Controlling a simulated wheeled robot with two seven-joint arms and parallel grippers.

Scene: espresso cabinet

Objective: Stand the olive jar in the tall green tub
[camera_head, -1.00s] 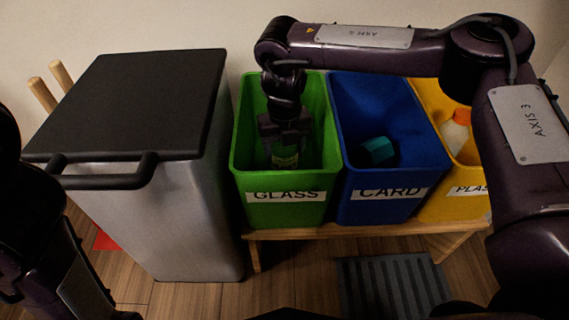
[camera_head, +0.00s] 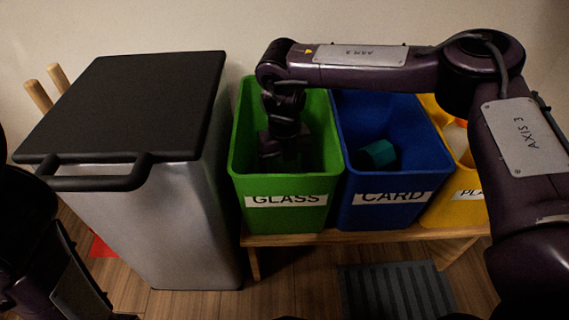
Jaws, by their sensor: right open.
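The tall green tub (camera_head: 285,188) is labelled GLASS and stands on a low wooden bench, left of the blue tub. My right gripper (camera_head: 284,160) points down inside the green tub. It is open, though its fingertips are dark and hard to make out. The olive jar cannot be made out now; the gripper and the tub's shadow hide the tub's floor. My left arm shows at the left edge, and its gripper is out of view.
The blue CARD tub (camera_head: 389,185) holds a teal object (camera_head: 376,154). The yellow tub (camera_head: 462,208) stands at the right, partly behind my right arm. A steel bin with a black lid (camera_head: 130,100) stands close on the left. A grey ridged mat (camera_head: 395,292) lies on the floor.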

